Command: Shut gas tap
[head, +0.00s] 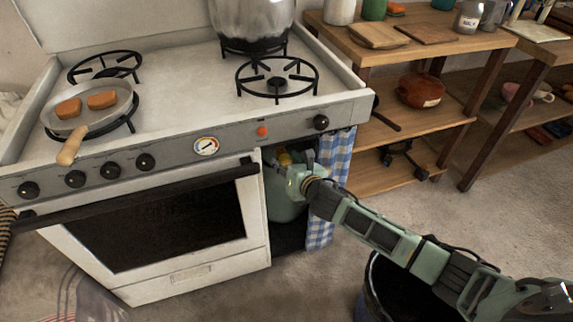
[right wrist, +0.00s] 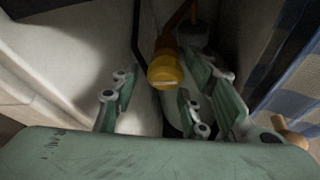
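The yellow gas tap (right wrist: 165,70) shows in the right wrist view, between the two fingers of my right gripper (right wrist: 170,82). Dark gaps show between the tap and the fingers, and I cannot tell whether either finger touches it. In the head view a bit of the yellow tap (head: 284,157) shows above a green gas cylinder (head: 283,203) in the open bay right of the oven. My right gripper (head: 291,171) reaches into this bay, with its fingers apart. Its hand hides part of the tap and cylinder. My left gripper is not in view.
A blue checked curtain (head: 338,160) hangs at the bay's right side. The white stove (head: 185,85) holds a pan (head: 112,113) with two orange-brown pieces and a large pot (head: 252,20). A wooden shelf unit (head: 440,55) stands right. A dark bin (head: 375,290) is on the floor below my arm.

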